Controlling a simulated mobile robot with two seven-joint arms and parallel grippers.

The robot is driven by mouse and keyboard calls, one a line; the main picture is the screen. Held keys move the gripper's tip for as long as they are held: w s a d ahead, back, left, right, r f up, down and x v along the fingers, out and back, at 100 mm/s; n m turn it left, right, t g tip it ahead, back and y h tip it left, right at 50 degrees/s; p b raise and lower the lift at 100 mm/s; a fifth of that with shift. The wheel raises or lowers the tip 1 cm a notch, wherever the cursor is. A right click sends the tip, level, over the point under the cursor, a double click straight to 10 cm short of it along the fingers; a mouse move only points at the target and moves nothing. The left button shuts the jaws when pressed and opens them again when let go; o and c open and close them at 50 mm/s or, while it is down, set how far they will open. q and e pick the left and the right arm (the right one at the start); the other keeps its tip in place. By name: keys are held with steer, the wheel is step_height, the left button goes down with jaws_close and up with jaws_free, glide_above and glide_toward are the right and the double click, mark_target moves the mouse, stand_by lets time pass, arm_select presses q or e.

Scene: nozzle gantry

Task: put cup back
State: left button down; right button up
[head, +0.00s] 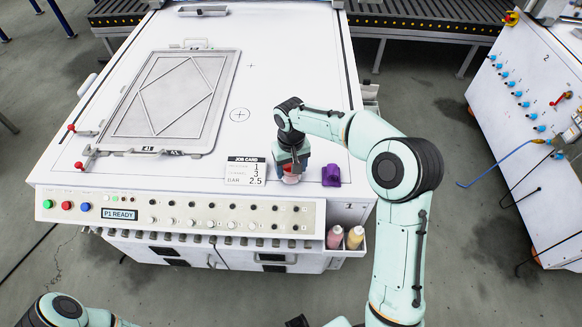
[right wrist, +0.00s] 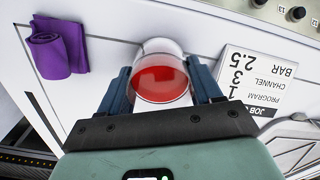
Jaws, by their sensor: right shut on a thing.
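A clear cup with red contents (right wrist: 160,84) sits between the two blue fingers of my right gripper (right wrist: 163,92), which is shut on it. In the head view my right gripper (head: 291,168) points down at the front of the white table (head: 200,178). A bit of the red cup (head: 291,179) shows below it there. I cannot tell whether the cup touches the table. Only part of my left arm shows at the bottom left of the head view; its gripper is out of frame.
The job card (head: 245,171) lies left of the cup, and a folded purple cloth (head: 331,175) lies right of it. A framed panel (head: 170,98) covers the table's left part. Two bottles (head: 345,238) stand in a side holder. The table centre has free room.

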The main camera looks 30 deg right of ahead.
steer(key=shift+f, duration=0.1)
steer(key=shift+f, duration=0.15)
steer(key=o, duration=1.3)
steer(key=shift+c, duration=0.2)
arm_select(q)
steer(key=shift+f, duration=0.1)
steer(key=shift+w+r+p, duration=0.35)
steer(key=shift+r+p, duration=0.05)
steer(key=shift+r, duration=0.15)
steer(key=shift+w+r+p, duration=0.3)
steer(key=shift+r+p, duration=0.1)
steer(key=shift+r, duration=0.1)
arm_select(e)
step_height(320, 180, up, 12)
steer(key=shift+r, duration=0.25)
steer(key=shift+f, duration=0.1)
